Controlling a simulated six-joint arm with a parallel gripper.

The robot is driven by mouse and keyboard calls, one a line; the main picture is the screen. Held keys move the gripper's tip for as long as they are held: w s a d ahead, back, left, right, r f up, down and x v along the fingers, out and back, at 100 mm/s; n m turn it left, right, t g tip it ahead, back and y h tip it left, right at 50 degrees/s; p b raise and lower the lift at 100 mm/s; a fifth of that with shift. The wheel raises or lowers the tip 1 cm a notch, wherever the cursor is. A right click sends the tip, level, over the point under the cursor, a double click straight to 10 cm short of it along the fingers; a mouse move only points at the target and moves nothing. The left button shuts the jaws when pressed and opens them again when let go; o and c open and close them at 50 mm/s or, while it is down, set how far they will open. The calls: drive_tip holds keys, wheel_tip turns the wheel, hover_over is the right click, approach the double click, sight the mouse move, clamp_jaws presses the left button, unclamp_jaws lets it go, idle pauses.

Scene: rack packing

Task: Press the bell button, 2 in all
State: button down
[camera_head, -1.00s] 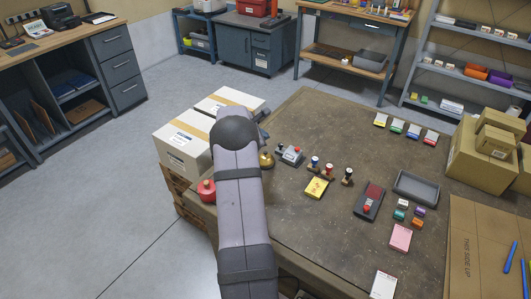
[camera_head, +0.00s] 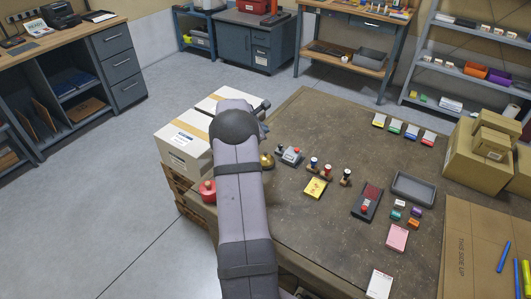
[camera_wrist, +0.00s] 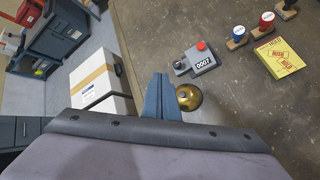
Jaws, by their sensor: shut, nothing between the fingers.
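The brass bell (camera_head: 267,161) stands on the brown table near its left edge, partly hidden by my arm in the head view. In the wrist view the bell (camera_wrist: 190,99) shows its domed body with a small dark button (camera_wrist: 183,94) on top. My gripper (camera_wrist: 161,80) is shut and empty. Its blue-grey fingers overlap the left side of the bell in the wrist view. I cannot tell whether they touch it or are above it. In the head view my gripper is mostly hidden behind my arm.
A grey numbering device with a red knob (camera_wrist: 201,56) stands close by the bell. Hand stamps (camera_wrist: 236,38) and a yellow note pad (camera_wrist: 278,57) lie farther right. A red round object (camera_head: 208,191) sits at the table's left edge. White boxes (camera_head: 183,146) stand left of the table.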

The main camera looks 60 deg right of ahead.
drive_tip(key=shift+f, duration=0.15)
wheel_tip(320, 180, down, 9)
drive_tip(key=b, duration=0.7)
drive_tip(key=shift+r, duration=0.2)
drive_tip(key=shift+f+b, duration=0.15)
drive_tip(key=shift+b, duration=0.2)
idle(1.5)
drive_tip(key=shift+f+b, duration=0.25)
drive_tip(key=shift+b, duration=0.05)
drive_tip(key=shift+f+b, duration=0.45)
drive_tip(key=shift+f, duration=0.05)
idle(0.8)
drive_tip(key=shift+r, duration=0.15)
drive_tip(key=shift+r+p, duration=0.7)
drive_tip(key=shift+r, duration=0.1)
idle(0.3)
drive_tip(key=shift+r+p, duration=2.05)
drive_tip(key=shift+r, duration=0.45)
